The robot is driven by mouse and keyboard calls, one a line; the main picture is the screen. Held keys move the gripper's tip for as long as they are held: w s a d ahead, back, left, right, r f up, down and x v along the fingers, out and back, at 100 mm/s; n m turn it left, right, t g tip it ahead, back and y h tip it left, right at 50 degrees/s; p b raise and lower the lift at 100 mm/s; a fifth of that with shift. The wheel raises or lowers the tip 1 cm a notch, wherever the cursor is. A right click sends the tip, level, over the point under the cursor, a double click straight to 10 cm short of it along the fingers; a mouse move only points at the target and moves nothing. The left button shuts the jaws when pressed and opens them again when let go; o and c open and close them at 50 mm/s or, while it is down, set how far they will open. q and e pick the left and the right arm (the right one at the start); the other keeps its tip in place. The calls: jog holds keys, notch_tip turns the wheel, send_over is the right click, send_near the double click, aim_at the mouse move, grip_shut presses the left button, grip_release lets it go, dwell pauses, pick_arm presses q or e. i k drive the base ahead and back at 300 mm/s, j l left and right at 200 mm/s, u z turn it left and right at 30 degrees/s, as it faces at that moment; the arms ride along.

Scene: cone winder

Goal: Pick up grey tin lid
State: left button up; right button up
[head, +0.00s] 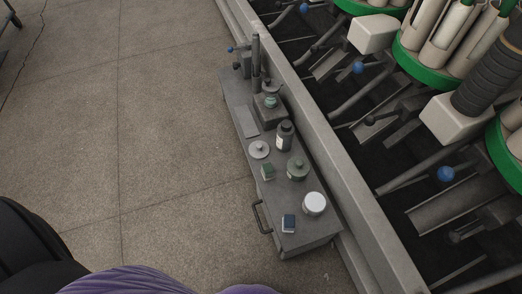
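A round light grey lid with a small knob (259,150) lies on the narrow grey bench (246,122), near its left edge. I take it to be the grey tin lid. A dark grey-green tin with a knobbed lid (297,169) stands to its lower right. Another grey knobbed piece (270,86) sits farther back, too small to tell for sure. Neither of my grippers shows in the head view.
Beside the lid are a dark bottle (284,136) and a small green block (267,172). A white round container (314,204) and blue block (288,223) stand nearer. The winder's frame (310,125) borders the bench's right; the floor (165,130) at left is clear.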

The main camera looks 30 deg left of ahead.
aim_at(258, 149)
jog(key=i+j+z, duration=0.2)
jog(key=j+z, duration=0.65)
jog(key=j, duration=0.25)
jog(key=j+z, duration=0.45)
jog(key=j, duration=0.15)
jog(key=j+z, duration=0.4)
jog(key=j, duration=0.2)
jog(key=k+j+z, duration=0.2)
jog(key=j+z, duration=0.25)
jog(key=k+j+z, duration=0.25)
jog(key=j+z, duration=0.15)
jog(key=j, duration=0.2)
jog(key=i, duration=0.4)
